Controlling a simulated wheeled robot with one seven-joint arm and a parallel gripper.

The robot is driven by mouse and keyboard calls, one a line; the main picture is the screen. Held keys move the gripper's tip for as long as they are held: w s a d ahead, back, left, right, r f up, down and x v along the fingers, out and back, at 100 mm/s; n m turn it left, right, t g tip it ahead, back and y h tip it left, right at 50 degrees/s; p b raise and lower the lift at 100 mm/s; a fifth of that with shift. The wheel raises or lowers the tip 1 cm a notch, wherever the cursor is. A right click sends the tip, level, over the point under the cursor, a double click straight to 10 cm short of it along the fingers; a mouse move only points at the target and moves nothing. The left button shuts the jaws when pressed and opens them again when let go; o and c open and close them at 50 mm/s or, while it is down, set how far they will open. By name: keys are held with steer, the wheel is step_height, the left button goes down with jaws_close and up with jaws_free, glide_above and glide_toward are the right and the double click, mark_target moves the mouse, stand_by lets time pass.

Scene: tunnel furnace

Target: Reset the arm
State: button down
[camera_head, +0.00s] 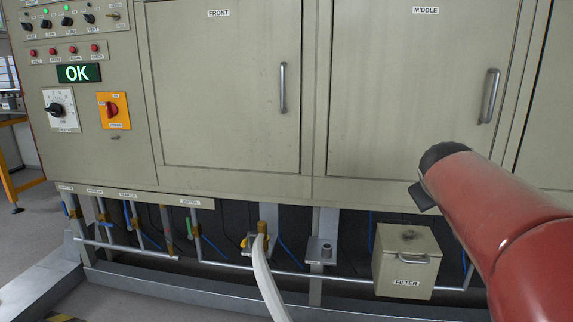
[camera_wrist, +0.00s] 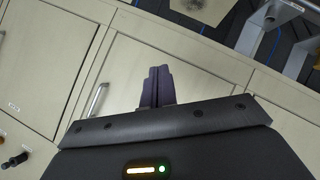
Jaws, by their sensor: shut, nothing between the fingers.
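In the wrist view my gripper (camera_wrist: 158,72) points toward the cabinet front. Its two dark fingers are pressed together with nothing between them. The gripper is apart from the door handles. A green light glows on its body.
The FRONT door (camera_head: 225,90) and MIDDLE door (camera_head: 410,90) are closed. A control panel with a green OK display (camera_head: 78,73) is at left. Below are valves, pipes, a pale hose (camera_head: 268,285) and a FILTER box (camera_head: 405,262). Floor is clear at lower left.

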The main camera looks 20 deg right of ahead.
steer(key=s+a+f+g+y, duration=0.1)
steer(key=s+a+f+y, duration=0.1)
steer(key=s+a+f, duration=0.3)
steer(key=s+a+f+y, duration=0.3)
steer(key=s+a+f, duration=0.2)
steer(key=a, duration=0.9)
steer(key=s+a+f+g+y+p, duration=0.1)
steer(key=s+a+f+y, duration=0.2)
steer(key=a, duration=0.7)
step_height(320, 180, down, 3)
steer(key=shift+s+f+g, duration=0.15)
steer(key=shift+s+g, duration=0.15)
steer(key=shift+s, duration=0.75)
